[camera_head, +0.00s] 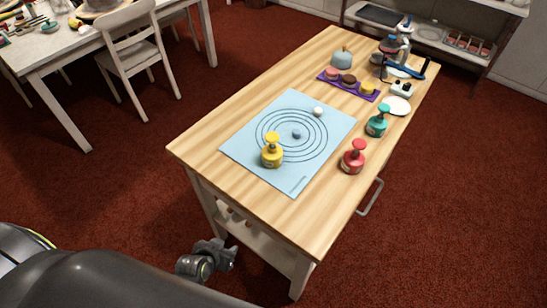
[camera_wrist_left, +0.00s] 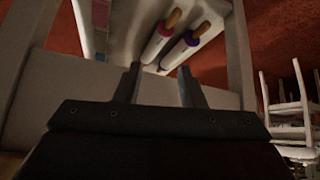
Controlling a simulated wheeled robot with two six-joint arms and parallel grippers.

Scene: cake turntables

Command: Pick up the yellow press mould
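The yellow press mould (camera_head: 272,152) stands upright on the near left part of the light blue mat (camera_head: 317,161), over the printed rings. My left gripper (camera_head: 228,254) is low beside the near end of the wooden table, below the tabletop and well apart from the mould. In the left wrist view its two fingers (camera_wrist_left: 159,72) are spread with nothing between them. The mould does not show in that view. My right gripper is not in view.
A red press mould (camera_head: 353,158) and a teal one (camera_head: 377,122) stand right of the mat on the wooden table (camera_head: 310,219). A white ball (camera_head: 318,111) and a small blue piece (camera_head: 297,134) are on the mat. Rolling pins (camera_wrist_left: 185,46) lie beyond the fingers.

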